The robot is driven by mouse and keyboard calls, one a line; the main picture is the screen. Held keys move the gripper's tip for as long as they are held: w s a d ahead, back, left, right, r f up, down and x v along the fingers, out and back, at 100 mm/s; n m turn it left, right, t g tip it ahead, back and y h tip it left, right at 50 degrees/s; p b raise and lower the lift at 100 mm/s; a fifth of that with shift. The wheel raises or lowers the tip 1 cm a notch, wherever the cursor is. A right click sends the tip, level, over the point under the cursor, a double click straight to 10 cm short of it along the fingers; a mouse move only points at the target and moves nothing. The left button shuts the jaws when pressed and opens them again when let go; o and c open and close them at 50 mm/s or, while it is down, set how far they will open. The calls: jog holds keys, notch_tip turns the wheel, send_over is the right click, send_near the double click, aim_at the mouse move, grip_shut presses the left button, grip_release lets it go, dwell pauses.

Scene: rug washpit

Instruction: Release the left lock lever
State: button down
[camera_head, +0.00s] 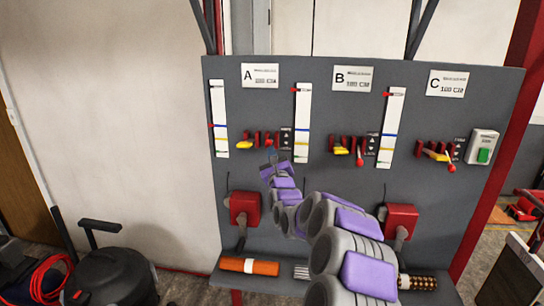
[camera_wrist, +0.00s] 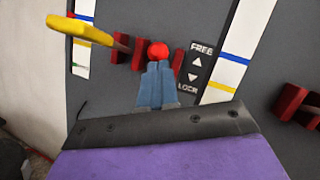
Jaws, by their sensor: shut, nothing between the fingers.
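The lock lever of station A, the leftmost one, shows in the wrist view as a red ball knob (camera_wrist: 158,49) beside a FREE/LOCK label (camera_wrist: 195,68). My gripper (camera_wrist: 157,66) has its blue-grey fingers together just below the knob in that view. I cannot tell whether the fingertips touch it. The yellow handle (camera_wrist: 80,29) sits to the left of the lever between red brackets.
The grey panel (camera_head: 320,190) also carries stations B (camera_head: 352,78) and C (camera_head: 449,83), whose red knobs (camera_head: 360,162) (camera_head: 452,168) point down. A shelf below holds an orange roll (camera_head: 249,266). A black vacuum (camera_head: 110,276) stands at lower left.

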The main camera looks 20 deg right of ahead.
notch_tip(320, 180, up, 2)
jog(key=shift+w+d+r+m+g, duration=0.15)
jog(key=shift+m+g, duration=0.15)
jog(key=shift+g, duration=0.3)
dwell(0.4)
